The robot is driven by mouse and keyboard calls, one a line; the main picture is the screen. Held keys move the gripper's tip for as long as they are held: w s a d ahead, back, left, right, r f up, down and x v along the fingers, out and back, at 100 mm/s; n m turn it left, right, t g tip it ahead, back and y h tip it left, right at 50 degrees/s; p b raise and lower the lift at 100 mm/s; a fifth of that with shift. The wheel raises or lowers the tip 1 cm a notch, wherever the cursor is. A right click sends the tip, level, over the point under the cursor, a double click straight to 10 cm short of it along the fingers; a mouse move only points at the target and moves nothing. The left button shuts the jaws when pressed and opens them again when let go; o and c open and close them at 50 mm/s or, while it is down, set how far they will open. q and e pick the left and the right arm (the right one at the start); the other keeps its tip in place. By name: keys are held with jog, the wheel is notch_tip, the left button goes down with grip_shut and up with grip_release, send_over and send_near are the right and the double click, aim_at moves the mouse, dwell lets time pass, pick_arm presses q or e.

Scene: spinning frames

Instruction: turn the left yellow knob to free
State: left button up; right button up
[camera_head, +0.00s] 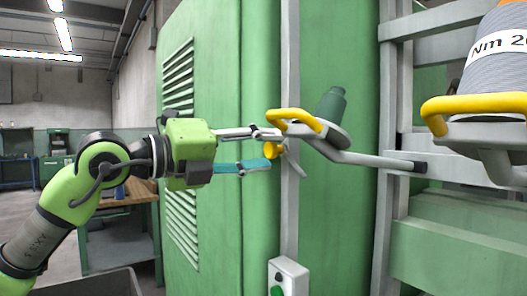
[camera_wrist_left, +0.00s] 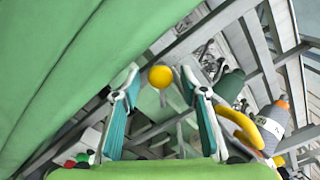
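The yellow knob (camera_head: 271,150) is a small round ball on the grey upright post, below a curved yellow bar. It also shows in the left wrist view (camera_wrist_left: 160,76), lined up between the two fingertips. My left gripper (camera_head: 264,148) is open, with one finger above the knob's level and one below. The fingertips are right at the knob; I cannot tell whether they touch it. In the wrist view the teal-padded fingers of the gripper (camera_wrist_left: 160,84) stand apart with a gap on both sides of the knob. My right gripper is not in view.
The curved yellow bar (camera_head: 295,118) and a dark green bobbin (camera_head: 332,103) sit just above and right of the knob. A grey yarn spool (camera_head: 497,65) stands far right. A green cabinet (camera_head: 215,95) is behind my gripper. A button box (camera_head: 288,278) is below.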

pick_arm(q)
jog(key=v, duration=1.1)
jog(key=shift+s+a, duration=0.2)
jog(key=shift+a, duration=0.1)
jog(key=shift+c, duration=0.2)
